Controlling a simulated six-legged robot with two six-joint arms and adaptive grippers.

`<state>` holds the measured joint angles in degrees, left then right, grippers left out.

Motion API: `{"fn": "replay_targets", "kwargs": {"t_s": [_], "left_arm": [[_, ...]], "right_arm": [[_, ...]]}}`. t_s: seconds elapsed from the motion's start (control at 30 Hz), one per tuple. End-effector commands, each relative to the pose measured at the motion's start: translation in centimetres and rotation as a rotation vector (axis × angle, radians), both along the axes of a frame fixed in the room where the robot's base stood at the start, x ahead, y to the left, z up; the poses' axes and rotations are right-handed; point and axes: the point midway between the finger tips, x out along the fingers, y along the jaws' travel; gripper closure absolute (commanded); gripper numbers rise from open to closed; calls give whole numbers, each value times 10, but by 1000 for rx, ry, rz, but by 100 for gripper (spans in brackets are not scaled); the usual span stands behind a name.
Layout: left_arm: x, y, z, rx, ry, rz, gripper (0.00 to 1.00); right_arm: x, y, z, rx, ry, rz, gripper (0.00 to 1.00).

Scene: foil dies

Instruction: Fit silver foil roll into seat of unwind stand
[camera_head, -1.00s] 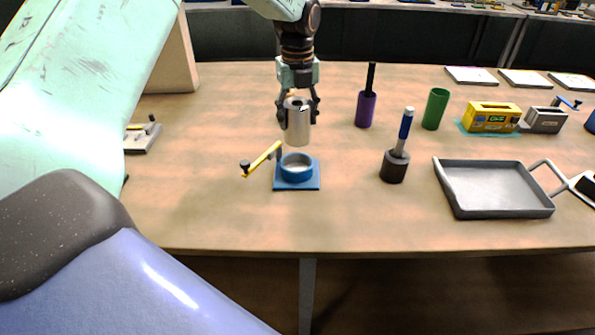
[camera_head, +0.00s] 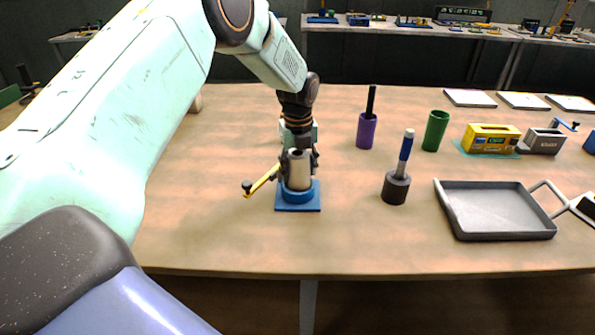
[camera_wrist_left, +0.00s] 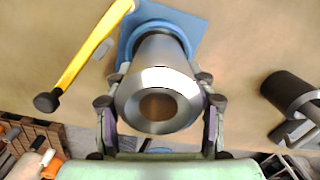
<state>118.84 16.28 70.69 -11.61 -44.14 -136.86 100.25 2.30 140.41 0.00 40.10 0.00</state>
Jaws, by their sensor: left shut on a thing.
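The silver foil roll (camera_head: 298,172) stands upright with its lower end at the blue ring seat of the unwind stand (camera_head: 298,207). In the left wrist view the roll (camera_wrist_left: 160,85) runs down to the blue stand (camera_wrist_left: 200,28); its lower end is hidden, so I cannot tell how deep it sits. My left gripper (camera_head: 299,160) is shut on the roll, with a finger on each side of it, also in the left wrist view (camera_wrist_left: 160,95). The stand's yellow arm (camera_head: 262,181) with a black knob is swung out to the left. My right gripper is not in view.
A black holder with a blue-handled tool (camera_head: 397,185) stands to the right of the stand. Further right are a grey tray (camera_head: 497,210), a purple holder (camera_head: 366,132), a green cup (camera_head: 435,131) and a yellow box (camera_head: 491,137). The table in front of the stand is clear.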

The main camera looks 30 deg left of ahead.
Motion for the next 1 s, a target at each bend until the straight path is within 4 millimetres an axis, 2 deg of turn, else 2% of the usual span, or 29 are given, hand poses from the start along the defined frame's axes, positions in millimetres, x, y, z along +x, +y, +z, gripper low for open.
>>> {"fn": "replay_targets", "kwargs": {"t_s": [0.03,0.07,0.3,0.67,0.77,1.0], "left_arm": [[-10,-1,-12,-2,31,-2,100],[-10,-1,-12,-2,32,-2,43],[-8,-1,-10,-2,27,-2,22],[-6,-1,-5,-2,20,-1,22],[-6,-1,7,-1,18,-1,22],[-8,-2,55,-2,16,-1,22]], "right_arm": [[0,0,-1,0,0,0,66],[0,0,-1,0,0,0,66],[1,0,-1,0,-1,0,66],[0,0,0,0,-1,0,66],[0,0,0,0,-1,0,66],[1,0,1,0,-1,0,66]]}}
